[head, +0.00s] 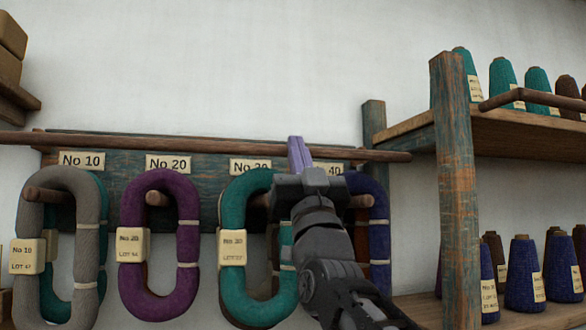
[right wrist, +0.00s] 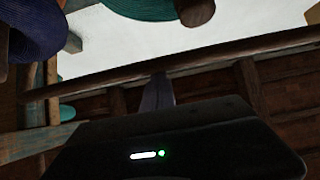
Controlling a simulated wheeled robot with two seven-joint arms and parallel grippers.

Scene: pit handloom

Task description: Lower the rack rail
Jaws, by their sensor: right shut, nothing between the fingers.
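The rack rail (head: 220,146) is a long brown round bar. It runs across the front of the yarn rack's blue-green back board (head: 110,166), just above the number labels. In the right wrist view the rail (right wrist: 215,61) crosses at a slant. My right gripper (head: 299,153) is shut and empty, with its fingers pointing up. In the head view the fingers cover a short stretch of the rail. In the right wrist view the fingers (right wrist: 158,92) reach up to the rail's edge; I cannot tell whether they touch it. My left gripper is out of view.
Grey (head: 32,246), purple (head: 132,246) and teal (head: 233,290) yarn hanks hang on pegs below the rail; a blue one (head: 379,240) hangs right of my gripper. A shelf post (head: 456,190) stands at right, with yarn cones behind. The wall above is clear.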

